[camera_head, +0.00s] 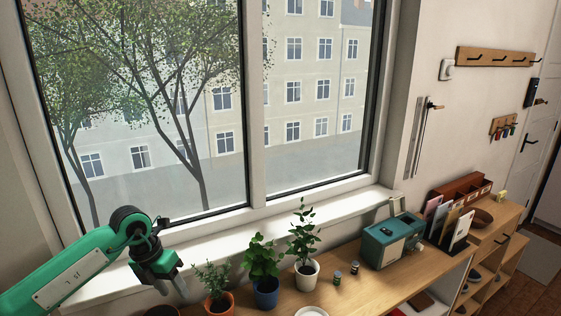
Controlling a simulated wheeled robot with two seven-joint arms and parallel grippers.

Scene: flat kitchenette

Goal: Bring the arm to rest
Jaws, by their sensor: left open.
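My left arm, green and black, comes in from the lower left. Its gripper (181,290) points down and to the right, to the left of the potted plants and in front of the window sill. It is open, and I see nothing held in it. The fingers are small and partly blurred against the sill. My right gripper is not in view.
Potted plants stand close by: one in a terracotta pot (219,304), one in a blue pot (266,293) and one in a white pot (306,277). Two small jars, a teal toaster (388,243) and a letter holder (450,229) stand farther right on the wooden counter.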

